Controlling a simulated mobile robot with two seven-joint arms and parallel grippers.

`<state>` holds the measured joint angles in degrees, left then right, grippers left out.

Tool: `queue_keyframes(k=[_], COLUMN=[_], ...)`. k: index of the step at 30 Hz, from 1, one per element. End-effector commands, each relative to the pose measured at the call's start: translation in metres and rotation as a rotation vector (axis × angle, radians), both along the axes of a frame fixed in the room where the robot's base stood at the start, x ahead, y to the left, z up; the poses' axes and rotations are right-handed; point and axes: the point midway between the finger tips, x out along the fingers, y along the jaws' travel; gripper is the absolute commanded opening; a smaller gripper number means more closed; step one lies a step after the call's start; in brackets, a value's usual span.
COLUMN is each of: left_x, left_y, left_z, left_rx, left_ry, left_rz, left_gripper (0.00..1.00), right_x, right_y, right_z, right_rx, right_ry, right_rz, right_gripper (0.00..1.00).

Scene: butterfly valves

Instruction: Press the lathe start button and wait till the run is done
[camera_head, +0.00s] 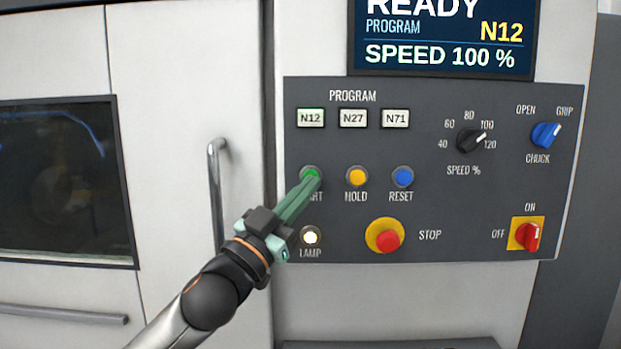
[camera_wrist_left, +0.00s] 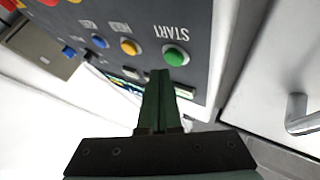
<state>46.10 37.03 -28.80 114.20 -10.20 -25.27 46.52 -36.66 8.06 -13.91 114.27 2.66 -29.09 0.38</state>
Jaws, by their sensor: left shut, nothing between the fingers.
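The green START button (camera_head: 311,173) sits on the dark grey control panel (camera_head: 430,205), left of the yellow HOLD button (camera_head: 357,176) and the blue RESET button (camera_head: 402,177). My left gripper (camera_head: 313,180) is shut and empty, its green fingertips overlapping the START button's lower part in the head view. In the left wrist view the START button (camera_wrist_left: 175,55) shows just beyond the fingertips (camera_wrist_left: 160,73). I cannot tell whether they touch. The screen (camera_head: 445,38) reads READY, PROGRAM N12, SPEED 100 %. My right gripper is not in view.
Below are a lit white LAMP button (camera_head: 310,236) and a red STOP button (camera_head: 387,241) on yellow. At the right are the chuck switch (camera_head: 545,135) and the red ON/OFF switch (camera_head: 528,236). A door handle (camera_head: 216,190) stands out left of the panel.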

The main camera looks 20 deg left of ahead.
Motion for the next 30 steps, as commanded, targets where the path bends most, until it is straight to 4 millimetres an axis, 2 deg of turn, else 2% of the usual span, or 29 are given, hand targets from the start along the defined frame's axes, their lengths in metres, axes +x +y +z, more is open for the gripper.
queue_keyframes(k=[30], left_x=[0.0083], left_y=[0.0023], left_z=[0.0000], left_rx=[0.000], left_ry=[0.000], left_rz=[0.000], left_gripper=[0.00], right_x=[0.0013], right_y=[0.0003], right_z=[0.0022], right_rx=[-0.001], right_ry=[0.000], right_rz=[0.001], right_gripper=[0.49])
